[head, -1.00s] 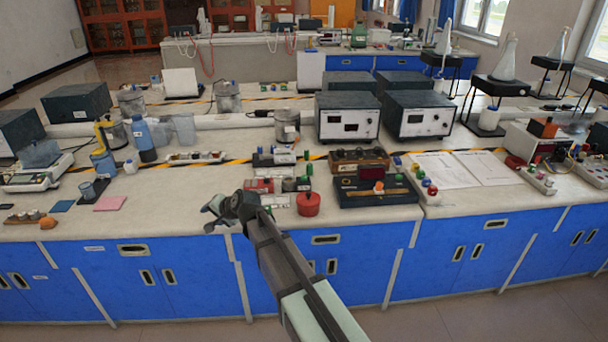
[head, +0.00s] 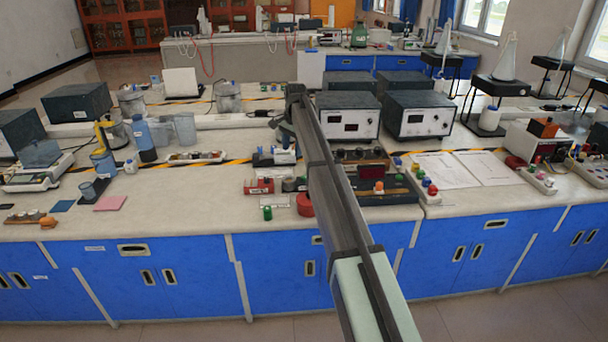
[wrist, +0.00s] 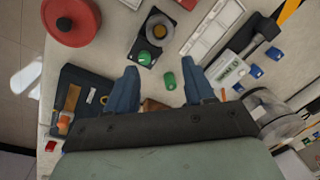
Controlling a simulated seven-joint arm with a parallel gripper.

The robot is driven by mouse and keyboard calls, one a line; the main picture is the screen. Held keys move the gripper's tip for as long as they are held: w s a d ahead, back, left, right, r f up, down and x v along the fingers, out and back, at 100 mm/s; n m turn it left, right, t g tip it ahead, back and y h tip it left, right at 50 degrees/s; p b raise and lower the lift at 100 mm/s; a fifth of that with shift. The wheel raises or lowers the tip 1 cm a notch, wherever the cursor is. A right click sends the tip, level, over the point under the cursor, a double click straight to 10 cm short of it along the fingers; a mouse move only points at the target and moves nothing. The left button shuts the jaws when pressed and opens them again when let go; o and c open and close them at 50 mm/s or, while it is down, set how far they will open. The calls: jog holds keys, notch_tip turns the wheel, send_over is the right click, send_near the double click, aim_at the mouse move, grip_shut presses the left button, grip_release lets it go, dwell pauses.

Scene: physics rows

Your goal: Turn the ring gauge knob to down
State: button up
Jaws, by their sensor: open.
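My gripper (wrist: 161,72) is open in the wrist view, its two blue fingers spread with nothing held between them. Just beyond the fingertips is a small black unit with a grey ring around an orange-brown centre (wrist: 158,28) and a green button (wrist: 144,57); it may be the ring gauge, but I cannot tell for sure. Its knob direction is unclear. A loose-looking green piece (wrist: 169,81) shows between the fingers. A dark box (head: 384,188) with a red display stands right of my arm; the wrist view shows its orange knob (wrist: 65,122). In the head view my fingertips are hidden.
A red round pot (head: 305,205) stands near the front edge; it also shows in the wrist view (wrist: 71,20). A red block (head: 258,186) and a green piece (head: 267,212) lie left of it. Two meter boxes (head: 418,116) stand behind.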

aim_at(304, 176)
jog(key=w+d+g, duration=0.1)
jog(key=d, duration=0.4)
jog(key=shift+m+h, duration=0.4)
jog(key=f, duration=1.2)
jog(key=shift+a+f, duration=0.3)
grip_shut()
